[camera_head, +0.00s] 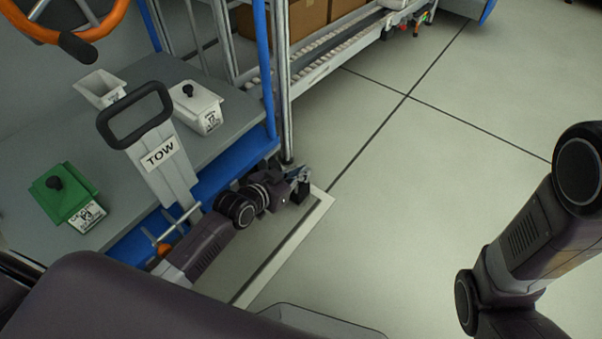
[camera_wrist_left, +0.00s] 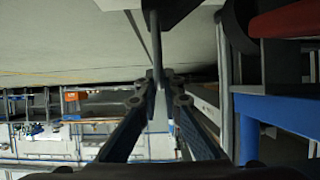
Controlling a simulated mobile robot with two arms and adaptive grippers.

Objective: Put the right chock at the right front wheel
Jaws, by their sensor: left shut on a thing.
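My left gripper (camera_head: 300,184) is low beside the front corner of the blue-edged cart. It is shut on a small dark thing (camera_head: 304,193), probably the chock, just above or at the floor; I cannot tell if it touches. In the left wrist view the fingertips (camera_wrist_left: 160,84) pinch a thin upright grey piece (camera_wrist_left: 155,45) that joins a dark body (camera_wrist_left: 172,9). A dark rounded shape (camera_wrist_left: 237,28) near the cart's blue frame may be a wheel; the head view does not show the right front wheel clearly. My right gripper is out of view.
A metal post (camera_head: 284,90) stands close by the left gripper. A pale floor frame (camera_head: 285,245) lies beside it. Open floor (camera_head: 440,190) spreads right.

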